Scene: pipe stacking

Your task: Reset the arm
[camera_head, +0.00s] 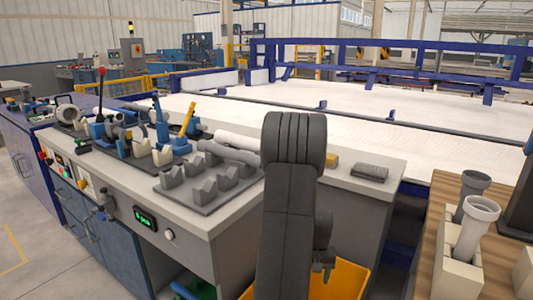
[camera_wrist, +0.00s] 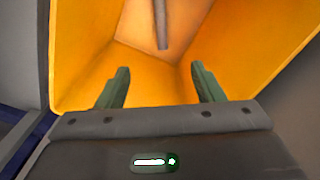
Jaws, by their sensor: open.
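My arm (camera_head: 288,215) rises through the middle of the head view, bent at a thick ribbed joint. My gripper (camera_wrist: 160,70) is open and empty in the wrist view, its two green fingers apart. It points down into a yellow bin (camera_wrist: 85,60), with the bin walls beyond the fingertips. A thin grey rod-like thing (camera_wrist: 161,22) shows in the bin, clear of the fingers; I cannot tell what it is. In the head view the yellow bin (camera_head: 347,282) stands at the bottom, partly hidden by my arm. Only part of the gripper shows there, beside the arm.
A workbench (camera_head: 200,220) on the left carries a grey notched pipe rack (camera_head: 208,183), a light pipe (camera_head: 237,140) and blue clamps. On the right, light pipes (camera_head: 472,230) stand upright in holders on a wooden table (camera_head: 425,215). A blue-railed white platform (camera_head: 400,112) lies behind.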

